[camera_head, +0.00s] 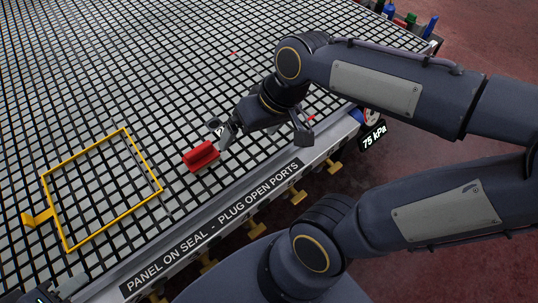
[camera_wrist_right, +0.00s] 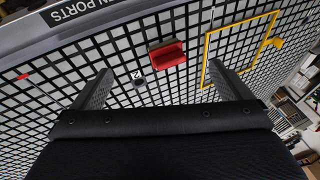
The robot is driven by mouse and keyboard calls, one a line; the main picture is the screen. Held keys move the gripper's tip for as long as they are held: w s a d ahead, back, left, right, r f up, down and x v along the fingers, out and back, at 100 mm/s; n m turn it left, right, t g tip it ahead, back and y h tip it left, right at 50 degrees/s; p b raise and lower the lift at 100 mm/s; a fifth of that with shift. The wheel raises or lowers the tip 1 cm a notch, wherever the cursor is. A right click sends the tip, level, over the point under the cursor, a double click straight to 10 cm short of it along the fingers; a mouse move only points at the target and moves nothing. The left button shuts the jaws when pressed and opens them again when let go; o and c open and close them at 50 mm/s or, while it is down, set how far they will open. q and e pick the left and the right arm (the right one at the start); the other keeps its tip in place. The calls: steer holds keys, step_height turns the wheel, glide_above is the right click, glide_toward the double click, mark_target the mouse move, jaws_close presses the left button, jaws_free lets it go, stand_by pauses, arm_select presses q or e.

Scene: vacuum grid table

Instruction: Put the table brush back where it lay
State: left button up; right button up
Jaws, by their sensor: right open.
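A red block-shaped piece with a raised ridge, which I take to be the table brush (camera_head: 201,156), lies on the grid table. It also shows in the right wrist view (camera_wrist_right: 168,56), with a dark strip along one side. My right gripper (camera_head: 266,139) is open and empty, just right of the red piece in the head view and apart from it. In the right wrist view its two fingers (camera_wrist_right: 163,88) are spread wide, with the red piece beyond them.
A yellow frame (camera_head: 153,174) lies on the grid left of the red piece. A small dark round part tagged 2 (camera_wrist_right: 139,84) sits near the red piece. A 75 kPa gauge (camera_head: 373,133) hangs at the table's front edge. Several yellow clamps (camera_head: 298,197) line that edge.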

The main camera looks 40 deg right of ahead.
steer(key=s+f+t, duration=0.2)
steer(key=s, duration=0.4)
steer(key=shift+a+m, duration=0.25)
steer(key=shift+m, duration=0.05)
stand_by(0.8)
